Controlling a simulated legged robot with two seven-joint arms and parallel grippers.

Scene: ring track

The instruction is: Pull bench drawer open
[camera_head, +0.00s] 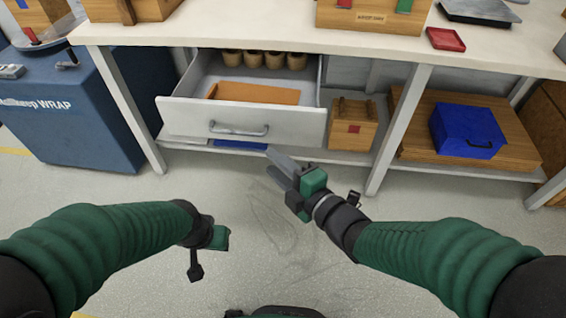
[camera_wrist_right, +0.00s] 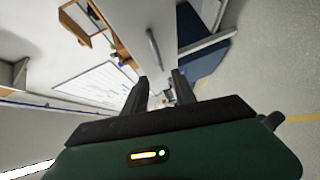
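The white bench drawer (camera_head: 180,118) is pulled out from under the bench, its inside showing from above. Its grey bar handle (camera_head: 238,131) is on the drawer front and also shows in the right wrist view (camera_wrist_right: 153,48). My right gripper (camera_head: 271,162) is just below and right of the handle, apart from it. Its two fingers (camera_wrist_right: 160,90) are spread with no drawer part between them. My left gripper (camera_head: 212,238) is low at the left of centre, away from the drawer; its fingers cannot be made out.
The drawer holds several round tan pieces (camera_head: 265,58) and an orange block (camera_head: 258,93). A wooden box (camera_head: 352,126) and a blue box (camera_head: 465,130) sit on the lower shelf. A bench leg (camera_head: 400,128) stands right of my right gripper. A blue cabinet (camera_head: 70,120) is at left.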

